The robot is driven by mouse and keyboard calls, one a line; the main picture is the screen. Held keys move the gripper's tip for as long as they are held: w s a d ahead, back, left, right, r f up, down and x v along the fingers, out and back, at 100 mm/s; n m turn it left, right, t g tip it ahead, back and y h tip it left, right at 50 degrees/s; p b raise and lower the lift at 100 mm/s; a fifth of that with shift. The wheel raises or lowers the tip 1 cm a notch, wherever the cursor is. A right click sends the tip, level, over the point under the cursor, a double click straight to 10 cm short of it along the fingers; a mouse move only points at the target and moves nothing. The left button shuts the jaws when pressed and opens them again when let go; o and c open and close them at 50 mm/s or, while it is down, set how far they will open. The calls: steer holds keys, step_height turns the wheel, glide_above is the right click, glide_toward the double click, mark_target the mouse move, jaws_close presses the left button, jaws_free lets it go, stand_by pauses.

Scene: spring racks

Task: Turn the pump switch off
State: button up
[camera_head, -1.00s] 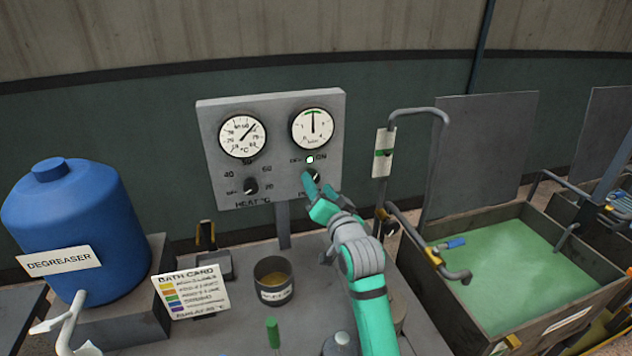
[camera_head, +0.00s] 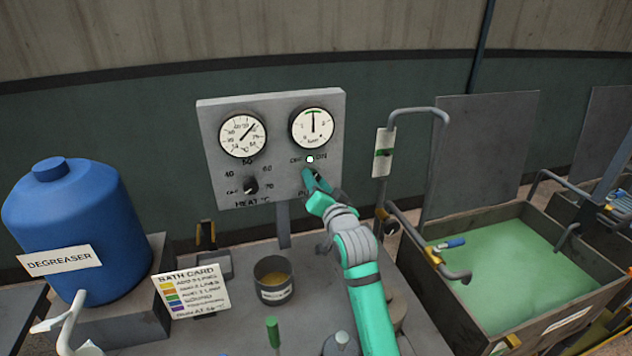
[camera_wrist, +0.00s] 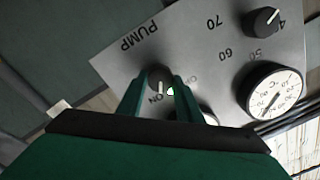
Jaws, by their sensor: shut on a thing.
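The dark pump knob (camera_wrist: 160,77) is on the lower right of the grey control panel (camera_head: 225,120). In the wrist view it sits between the two fingers of my gripper (camera_wrist: 160,92), which is shut on it. Its white pointer line points towards the ON mark. A small pale lamp (camera_head: 310,159) sits above the knob, between the OFF and ON marks; it also shows in the wrist view (camera_wrist: 171,91). In the head view my gripper (camera_head: 312,178) covers most of the knob and the PUMP label. The pressure gauge (camera_head: 312,128) needle points straight up.
The heat knob (camera_head: 251,186) and temperature gauge (camera_head: 243,135) are on the panel's left half. A pot (camera_head: 273,280), a bath card (camera_head: 190,291) and a blue degreaser drum (camera_head: 75,220) stand left of my arm. A green bath tank (camera_head: 500,265) is at right.

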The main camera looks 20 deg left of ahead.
steer(key=shift+a+n, duration=0.1)
steer(key=shift+n, duration=0.2)
steer(key=shift+s+n+h, duration=0.1)
steer(key=shift+n+h, duration=0.2)
steer(key=shift+n, duration=5.2)
steer(key=shift+f, duration=0.1)
steer(key=o, duration=1)
steer(key=shift+o, duration=0.2)
